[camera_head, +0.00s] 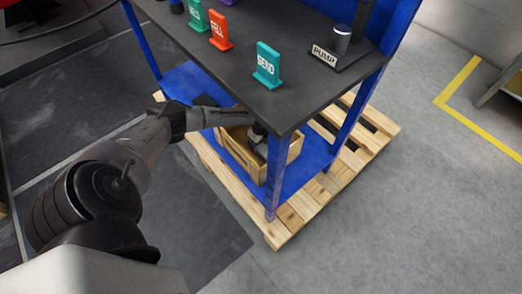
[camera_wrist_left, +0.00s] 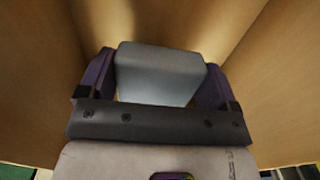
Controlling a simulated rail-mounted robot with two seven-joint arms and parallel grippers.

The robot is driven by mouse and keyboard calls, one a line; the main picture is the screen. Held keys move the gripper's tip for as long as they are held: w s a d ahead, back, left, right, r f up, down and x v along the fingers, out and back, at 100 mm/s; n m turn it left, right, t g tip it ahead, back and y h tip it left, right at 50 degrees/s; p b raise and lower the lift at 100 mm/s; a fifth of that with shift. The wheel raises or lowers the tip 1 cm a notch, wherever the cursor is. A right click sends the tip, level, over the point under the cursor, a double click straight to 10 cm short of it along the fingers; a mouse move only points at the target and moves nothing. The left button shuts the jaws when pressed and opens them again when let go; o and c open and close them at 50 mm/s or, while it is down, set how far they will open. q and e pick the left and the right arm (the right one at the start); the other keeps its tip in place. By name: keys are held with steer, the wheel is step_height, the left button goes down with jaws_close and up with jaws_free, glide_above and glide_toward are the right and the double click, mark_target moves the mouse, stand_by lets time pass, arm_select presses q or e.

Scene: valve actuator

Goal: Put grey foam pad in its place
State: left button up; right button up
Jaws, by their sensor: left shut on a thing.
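The grey foam pad (camera_wrist_left: 160,75) shows in the left wrist view as a pale grey block between the two purple fingers of my left gripper (camera_wrist_left: 160,80). My left gripper is shut on it. Wooden walls of a box (camera_wrist_left: 268,70) stand around the gripper and the pad. In the head view my left gripper (camera_head: 257,147) reaches down into the wooden box (camera_head: 284,160) under the table, and the pad cannot be made out there. Whether the pad touches the box floor is unclear. My right gripper is not in view.
The box stands on the blue lower shelf (camera_head: 308,175), which rests on a wooden pallet (camera_head: 290,222). A dark table top (camera_head: 225,68) hangs above, with a teal SEND sign (camera_head: 267,66) and a PUMP stand (camera_head: 340,48). A blue table leg (camera_head: 272,180) stands close by.

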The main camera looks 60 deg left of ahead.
mark_target(261, 147)
arm_select(q)
steer(key=shift+f+b, duration=1.4)
steer(key=shift+f, duration=0.75)
steer(key=o, duration=0.5)
steer(key=shift+c, duration=0.2)
steer(key=shift+o, duration=1.3)
step_height(261, 147, up, 11)
steer(key=p, duration=0.7)
steer(key=shift+f, duration=0.2)
steer(key=shift+r+p, duration=0.65)
steer(key=shift+r, duration=0.05)
